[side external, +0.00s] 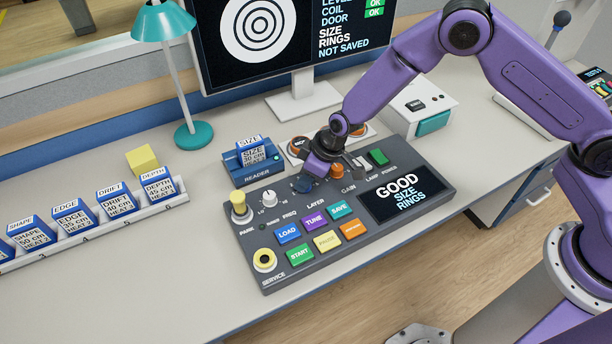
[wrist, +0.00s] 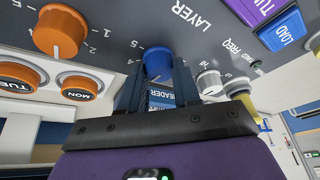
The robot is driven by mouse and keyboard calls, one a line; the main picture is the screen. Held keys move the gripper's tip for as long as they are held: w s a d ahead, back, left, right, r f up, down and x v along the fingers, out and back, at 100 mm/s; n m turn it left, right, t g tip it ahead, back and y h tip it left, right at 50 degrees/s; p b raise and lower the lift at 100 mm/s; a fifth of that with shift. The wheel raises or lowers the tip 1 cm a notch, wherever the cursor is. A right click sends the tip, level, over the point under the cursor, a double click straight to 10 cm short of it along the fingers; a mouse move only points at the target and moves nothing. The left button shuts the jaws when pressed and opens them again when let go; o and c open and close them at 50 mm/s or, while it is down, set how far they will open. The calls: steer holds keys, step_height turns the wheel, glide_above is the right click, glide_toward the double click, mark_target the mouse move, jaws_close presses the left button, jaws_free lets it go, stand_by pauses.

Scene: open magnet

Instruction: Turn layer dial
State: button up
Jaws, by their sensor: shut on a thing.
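The layer dial is a blue knob (side external: 303,185) on the grey console (side external: 250,232), with the LAYER label beside it. In the wrist view the blue knob (wrist: 158,62) has a pale pointer line and printed numbers around it. My gripper (side external: 312,174) is over the console with its fingers down at this knob. In the wrist view my gripper (wrist: 159,82) has one dark finger on each side of the blue knob, shut on it. The fingers hide part of the knob and scale. The console display (side external: 405,193) reads GOOD, SIZE RINGS.
An orange knob (side external: 337,170) stands close beside my gripper. A white FREQ knob (side external: 269,198), a yellow-topped PARK post (side external: 240,205) and coloured buttons are nearby. The reader (side external: 247,172) holds a SIZE block. The monitor (side external: 262,75) shows rings and NOT SAVED.

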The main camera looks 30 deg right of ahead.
steer(key=shift+s+m+t+h, duration=0.1)
steer(key=shift+m+t+h, duration=0.3)
steer(key=shift+m, duration=1.7)
steer(key=shift+a+m+h, duration=0.1)
steer(key=shift+m+h, duration=0.6)
steer(key=shift+m, duration=0.4)
steer(key=shift+m+t, duration=0.4)
steer(key=shift+m, duration=0.3)
steer(key=o, duration=1.1)
steer(key=shift+c, duration=0.2)
steer(key=v, duration=1.7)
steer(key=shift+a+r, duration=0.25)
steer(key=shift+a, duration=0.05)
